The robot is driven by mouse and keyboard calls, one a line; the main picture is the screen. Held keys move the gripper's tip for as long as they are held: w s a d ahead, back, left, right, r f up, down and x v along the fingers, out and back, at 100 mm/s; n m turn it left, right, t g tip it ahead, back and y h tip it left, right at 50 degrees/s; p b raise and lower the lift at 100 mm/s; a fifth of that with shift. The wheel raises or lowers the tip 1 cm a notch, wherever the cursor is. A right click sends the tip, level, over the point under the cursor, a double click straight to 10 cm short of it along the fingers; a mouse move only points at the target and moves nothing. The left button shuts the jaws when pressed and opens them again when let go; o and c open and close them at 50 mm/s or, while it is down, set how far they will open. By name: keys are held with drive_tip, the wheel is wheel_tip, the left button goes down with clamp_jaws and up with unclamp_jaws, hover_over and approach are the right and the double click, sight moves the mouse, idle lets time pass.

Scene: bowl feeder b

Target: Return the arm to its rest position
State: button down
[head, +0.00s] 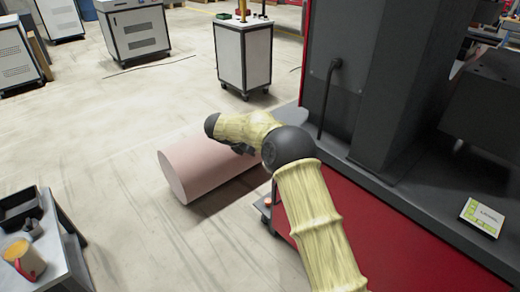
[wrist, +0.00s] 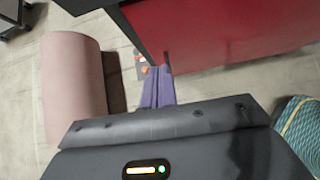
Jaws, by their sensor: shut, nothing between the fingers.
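My arm, in a yellow cover with dark joints, reaches forward in the head view and bends left at a dark elbow. My gripper (wrist: 157,72) shows in the wrist view as two purple fingers side by side, shut with nothing between them. The fingers point toward the lower edge of the red-sided machine (wrist: 215,40), with floor below. In the head view only a small dark part shows under the forearm, and the fingertips cannot be made out.
A pink cylinder (head: 205,172) lies on the floor left of my arm; it also shows in the wrist view (wrist: 73,85). The red-sided machine (head: 375,225) fills the right. Open floor lies between.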

idle(0.3)
drive_tip(key=d+r+n+t+y, duration=0.35)
drive_tip(key=r+n, duration=0.25)
drive_tip(key=n, duration=0.5)
drive_tip(key=d+r+n+t+y, duration=0.2)
drive_tip(key=r+n+t, duration=0.3)
drive_tip(key=n, duration=0.6)
drive_tip(key=s+d+f+n+g, duration=0.35)
drive_tip(key=s+n, duration=0.45)
drive_tip(key=s, duration=0.4)
drive_tip(key=s+d+f+n+g+y, duration=0.1)
drive_tip(key=s+d+f+n+g, duration=0.3)
drive_tip(key=s+n, duration=0.65)
drive_tip(key=s+d+f+n+g, duration=0.2)
drive_tip(key=s+d+n+g, duration=0.3)
drive_tip(key=s, duration=1)
wheel_tip(320, 180, up, 28)
drive_tip(key=p, duration=2.8)
drive_tip(key=shift+w+d+t, duration=0.2)
drive_tip(key=shift+w+t, duration=0.2)
drive_tip(key=shift+w, duration=0.05)
